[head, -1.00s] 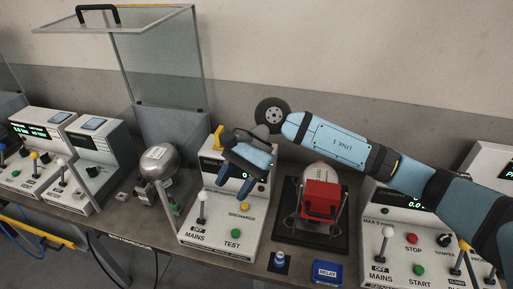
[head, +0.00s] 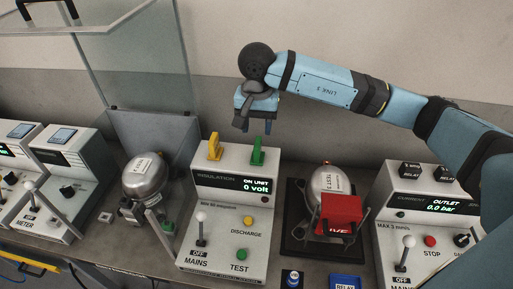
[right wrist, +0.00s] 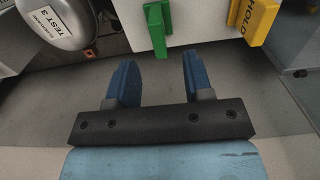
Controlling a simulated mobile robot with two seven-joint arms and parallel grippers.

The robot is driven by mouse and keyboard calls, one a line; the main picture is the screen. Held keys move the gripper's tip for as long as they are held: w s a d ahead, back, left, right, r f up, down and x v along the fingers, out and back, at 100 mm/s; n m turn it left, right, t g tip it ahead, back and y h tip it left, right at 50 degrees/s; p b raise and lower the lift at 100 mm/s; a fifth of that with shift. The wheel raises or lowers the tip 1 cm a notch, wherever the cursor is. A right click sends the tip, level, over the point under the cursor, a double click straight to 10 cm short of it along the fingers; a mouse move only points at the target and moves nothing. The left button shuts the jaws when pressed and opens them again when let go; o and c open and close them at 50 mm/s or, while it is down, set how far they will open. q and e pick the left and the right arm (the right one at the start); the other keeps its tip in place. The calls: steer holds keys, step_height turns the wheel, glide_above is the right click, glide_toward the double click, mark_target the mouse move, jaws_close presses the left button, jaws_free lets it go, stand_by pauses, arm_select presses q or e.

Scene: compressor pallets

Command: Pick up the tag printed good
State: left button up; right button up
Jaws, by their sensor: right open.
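A green tag (head: 257,151) stands upright on the top back edge of the insulation tester (head: 234,215). Its printing cannot be read in the head view. In the right wrist view the green tag (right wrist: 157,30) lies just ahead of my fingers, roughly in line with the gap between them. A yellow tag (head: 214,147) stands to its left; in the right wrist view it (right wrist: 258,20) reads HOLD. My right gripper (head: 253,125) is open and empty, pointing down above the green tag. In the right wrist view both blue fingers (right wrist: 160,78) are apart. My left gripper is out of view.
A silver compressor (head: 143,176) stands left of the tester. An outlet tester (head: 413,215) stands at the right. The wall is close behind the bench.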

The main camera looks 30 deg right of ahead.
mark_target(257, 142)
step_height(257, 142, down, 3)
steer(key=shift+r, duration=0.2)
steer(key=shift+f, duration=0.55)
step_height(257, 142, down, 4)
steer(key=shift+d+r+p, duration=0.1)
steer(key=shift+r+p, duration=0.15)
steer(key=shift+p, duration=0.7)
steer(key=shift+f, duration=0.65)
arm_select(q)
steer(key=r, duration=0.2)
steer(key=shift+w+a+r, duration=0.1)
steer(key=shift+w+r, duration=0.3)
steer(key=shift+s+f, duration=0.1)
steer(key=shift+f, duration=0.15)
arm_select(e)
jaws_close()
